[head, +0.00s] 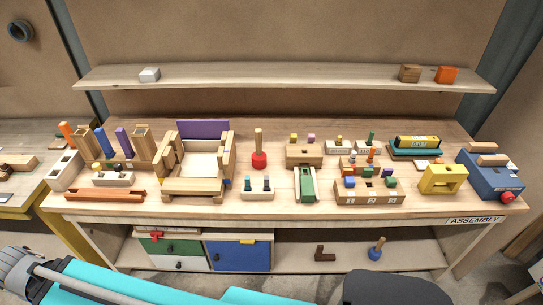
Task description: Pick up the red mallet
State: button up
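The red mallet (259,160) stands upright near the middle of the assembly bench, red head down on the wood and pale wooden handle pointing up. It is between the wooden chair-like frame with a purple back (203,130) on its left and a wooden block with a green ramp (305,185) on its right. Nothing hides it. Parts of my teal and grey arm cross the bottom of the head view, well in front of the bench and apart from the mallet. My gripper's fingers do not show.
A small white block with pegs (258,187) stands just in front of the mallet. Wooden holders with colored pegs (110,143) are at left; numbered bins (369,192), a yellow block (443,178) and a blue box (490,175) are at right. A shelf (290,77) runs above behind.

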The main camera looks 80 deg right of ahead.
aim_at(259, 158)
jog(key=k, duration=2.05)
jog(key=z, duration=1.5)
jog(key=i, duration=0.85)
jog(key=u, duration=0.05)
